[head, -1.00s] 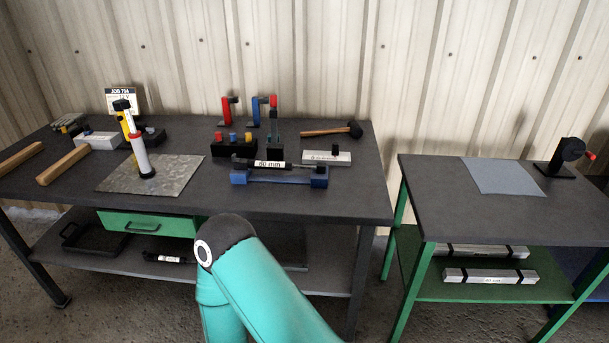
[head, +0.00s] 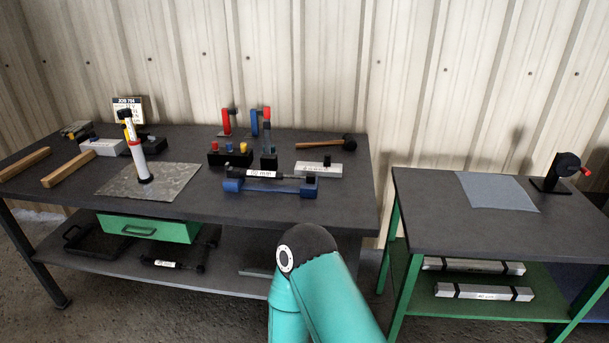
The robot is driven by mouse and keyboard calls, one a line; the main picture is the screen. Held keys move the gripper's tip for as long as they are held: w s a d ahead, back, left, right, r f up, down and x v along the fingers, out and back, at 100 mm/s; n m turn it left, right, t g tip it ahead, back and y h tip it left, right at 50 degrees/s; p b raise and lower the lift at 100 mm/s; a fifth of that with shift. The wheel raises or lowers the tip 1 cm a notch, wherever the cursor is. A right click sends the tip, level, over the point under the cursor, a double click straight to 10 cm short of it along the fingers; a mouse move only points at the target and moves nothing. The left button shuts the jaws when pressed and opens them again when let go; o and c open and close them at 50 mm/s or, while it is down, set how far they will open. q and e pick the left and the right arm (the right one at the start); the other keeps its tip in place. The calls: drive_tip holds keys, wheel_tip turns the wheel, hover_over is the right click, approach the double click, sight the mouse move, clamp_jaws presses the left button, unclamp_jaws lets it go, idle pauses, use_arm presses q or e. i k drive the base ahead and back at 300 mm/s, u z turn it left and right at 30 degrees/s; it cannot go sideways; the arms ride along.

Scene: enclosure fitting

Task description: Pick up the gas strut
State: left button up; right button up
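A strut-like part (head: 264,174) with a black body, white label and thin grey rod lies across a blue holder (head: 230,186) on the dark workbench (head: 210,201). A second black strut-like part (head: 167,264) with a white label lies on the bench's lower shelf, below the green drawer. I cannot tell which of them the task means; the labels are too small to read surely. A teal arm link of mine stands in front of the bench at the lower middle. Neither gripper is in the head view.
A metal sheet (head: 172,182) with an upright pump-like tool (head: 139,160) is at the left. A hammer (head: 322,143) and a grey block (head: 306,169) lie near the blue holder. A green-framed table (head: 425,225) with a grey mat (head: 497,190) stands right, past a gap.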

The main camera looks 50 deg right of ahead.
sight(236, 173)
drive_tip(key=z, duration=0.7)
drive_tip(key=i, duration=1)
drive_tip(key=z, duration=0.05)
